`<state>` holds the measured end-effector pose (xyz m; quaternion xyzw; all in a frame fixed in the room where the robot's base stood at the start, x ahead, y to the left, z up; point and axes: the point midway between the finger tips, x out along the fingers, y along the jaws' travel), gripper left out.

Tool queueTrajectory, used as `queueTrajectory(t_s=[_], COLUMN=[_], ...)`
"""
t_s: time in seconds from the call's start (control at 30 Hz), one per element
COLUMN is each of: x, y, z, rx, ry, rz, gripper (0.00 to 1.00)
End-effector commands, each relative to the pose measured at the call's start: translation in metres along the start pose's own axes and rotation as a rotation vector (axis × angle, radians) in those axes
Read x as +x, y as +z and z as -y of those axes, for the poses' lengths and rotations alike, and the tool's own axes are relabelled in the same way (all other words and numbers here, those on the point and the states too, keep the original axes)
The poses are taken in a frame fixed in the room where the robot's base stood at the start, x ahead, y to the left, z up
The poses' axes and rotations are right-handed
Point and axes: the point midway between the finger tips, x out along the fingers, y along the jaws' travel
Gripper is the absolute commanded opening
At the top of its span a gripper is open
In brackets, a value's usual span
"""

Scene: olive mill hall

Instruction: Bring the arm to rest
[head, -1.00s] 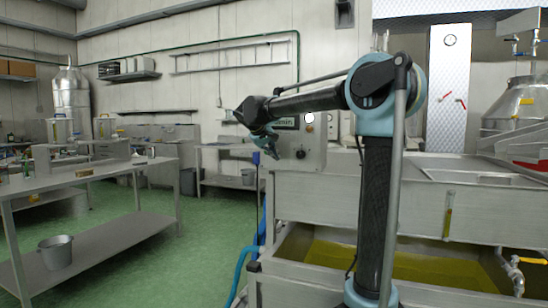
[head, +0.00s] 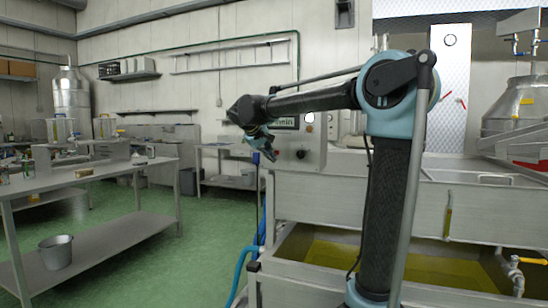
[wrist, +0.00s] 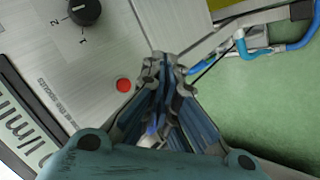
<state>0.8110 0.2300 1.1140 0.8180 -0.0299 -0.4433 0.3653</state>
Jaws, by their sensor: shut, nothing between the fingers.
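My gripper (head: 268,153) hangs at the end of my raised arm in the head view, in front of the control box (head: 300,147) of the steel machine. In the wrist view my gripper (wrist: 165,62) has its fingers together with nothing between them. Behind it in that view are the control panel with a black knob (wrist: 85,11) and a red button (wrist: 124,86). Whether the fingers touch the panel cannot be told, but no contact shows.
A steel table (head: 110,166) stands at the left, with a bucket (head: 56,251) on its lower shelf. The steel tank (head: 345,195) with yellow-green liquid is at the right. Blue hoses (head: 243,270) run down beside it. Green floor (head: 150,265) is clear between.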

Motion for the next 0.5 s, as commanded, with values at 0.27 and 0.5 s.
queueTrajectory(t_s=[0.27, 0.5], x=[0.003, 0.027], y=[0.007, 0.09], z=[-0.003, -0.019], rx=[0.005, 0.063], ry=[-0.004, -0.066], rz=[0.008, 0.089], gripper=[0.0, 0.0])
